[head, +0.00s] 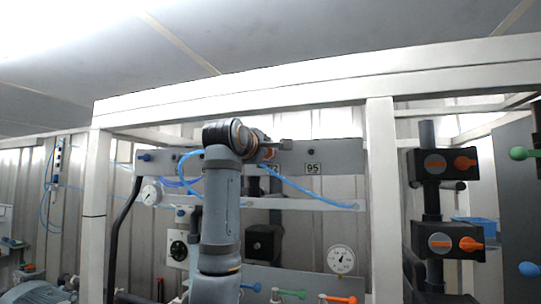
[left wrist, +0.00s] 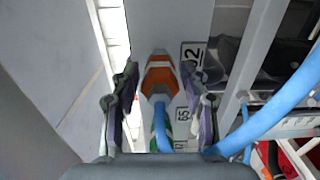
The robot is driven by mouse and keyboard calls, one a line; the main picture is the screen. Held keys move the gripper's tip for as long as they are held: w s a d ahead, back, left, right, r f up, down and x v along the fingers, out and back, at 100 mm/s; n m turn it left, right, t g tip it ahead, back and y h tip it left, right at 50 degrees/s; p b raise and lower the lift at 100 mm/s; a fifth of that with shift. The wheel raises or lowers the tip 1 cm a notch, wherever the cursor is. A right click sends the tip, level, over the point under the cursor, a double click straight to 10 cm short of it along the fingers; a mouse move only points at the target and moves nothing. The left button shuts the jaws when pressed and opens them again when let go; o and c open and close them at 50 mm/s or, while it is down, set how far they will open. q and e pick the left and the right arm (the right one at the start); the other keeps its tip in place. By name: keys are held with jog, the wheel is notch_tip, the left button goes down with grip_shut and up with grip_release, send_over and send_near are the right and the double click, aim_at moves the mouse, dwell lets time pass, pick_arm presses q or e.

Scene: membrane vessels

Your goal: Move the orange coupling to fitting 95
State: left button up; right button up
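The orange coupling (left wrist: 160,76), with pale bands, shows in the left wrist view between the two fingers of my left gripper (left wrist: 159,90). Gaps show between it and both fingers, so the gripper is open around it. A blue hose (left wrist: 161,130) runs from the coupling toward the gripper's palm. In the head view my left gripper (head: 272,150) is up at the grey panel, and only a bit of orange shows there. The label 95 (head: 313,168) is on that panel, right of the gripper. Fitting 95 itself is not clear. My right gripper is in neither view.
A white frame post (head: 381,190) stands right of the panel, with a beam above. Blue hoses (head: 310,192) hang below the panel. A pressure gauge (head: 341,260) and colored valve handles (head: 338,299) sit lower. Black valves with orange knobs (head: 465,162) stand at the right.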

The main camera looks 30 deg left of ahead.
pick_arm(q)
grip_shut()
jog(key=shift+f+b, duration=0.25)
jog(key=shift+b, duration=0.1)
jog(key=b+v, duration=0.1)
jog(key=v, duration=0.2)
jog(key=shift+r, duration=0.2)
jog(key=shift+s, duration=0.2)
jog(key=shift+b+v, duration=0.75)
jog(key=shift+v, duration=0.4)
jog(key=shift+s+d, duration=0.1)
jog(key=shift+s, duration=0.1)
